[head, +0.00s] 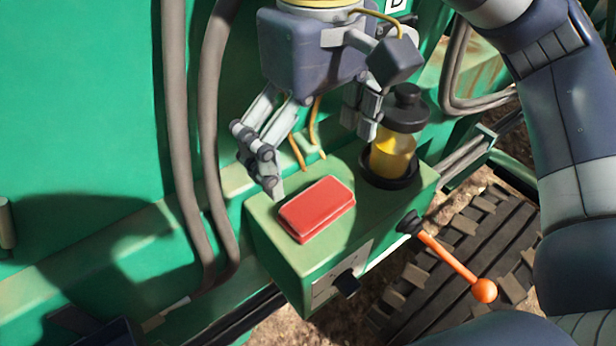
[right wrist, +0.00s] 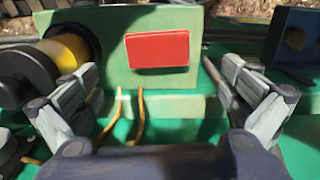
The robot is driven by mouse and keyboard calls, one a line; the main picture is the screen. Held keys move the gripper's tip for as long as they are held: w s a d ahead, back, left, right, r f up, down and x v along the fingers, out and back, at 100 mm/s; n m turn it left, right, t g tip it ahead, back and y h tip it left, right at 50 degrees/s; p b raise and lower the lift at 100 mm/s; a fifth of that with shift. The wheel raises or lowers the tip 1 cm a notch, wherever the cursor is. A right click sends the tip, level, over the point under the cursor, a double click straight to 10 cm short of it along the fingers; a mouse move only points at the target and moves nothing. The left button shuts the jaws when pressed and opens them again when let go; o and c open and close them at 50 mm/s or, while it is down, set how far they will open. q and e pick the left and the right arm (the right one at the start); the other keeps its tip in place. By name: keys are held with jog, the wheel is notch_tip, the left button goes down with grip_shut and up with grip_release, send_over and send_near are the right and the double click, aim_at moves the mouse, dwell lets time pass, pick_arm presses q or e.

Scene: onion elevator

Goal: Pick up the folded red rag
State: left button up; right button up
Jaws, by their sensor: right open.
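The folded red rag (head: 317,208) lies flat on top of a green box (head: 372,215). In the right wrist view the rag (right wrist: 157,49) lies ahead of the fingers, between their lines. My right gripper (head: 321,163) is open and empty, above the back of the box. Its left finger is close to the rag's back left corner, and its right finger is beside the jar. In the right wrist view the open gripper (right wrist: 160,85) has both fingers apart from the rag. My left gripper is not in view.
A yellow jar with a black cap (head: 393,150) stands on the box beside the rag, close to the right finger. An orange-knobbed lever (head: 458,267) and a black knob (head: 347,284) stick out of the box. Grey hoses (head: 209,150) run down the green wall. A track (head: 450,270) lies below.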

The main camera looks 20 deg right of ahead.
aim_at(317, 200)
jog(key=shift+w+d+f, duration=0.1)
jog(key=shift+d+f, duration=0.05)
jog(key=shift+f, duration=0.15)
jog(key=f+p, duration=0.1)
jog(key=f, duration=0.2)
jog(key=f+p, duration=0.2)
jog(key=f, duration=0.1)
jog(key=shift+s+d, duration=0.1)
jog(key=shift+s, duration=0.1)
jog(key=shift+f, duration=0.35)
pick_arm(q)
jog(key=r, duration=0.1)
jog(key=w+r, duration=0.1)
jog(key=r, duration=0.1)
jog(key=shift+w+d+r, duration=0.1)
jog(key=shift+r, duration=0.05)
pick_arm(e)
jog(key=c, duration=1.1)
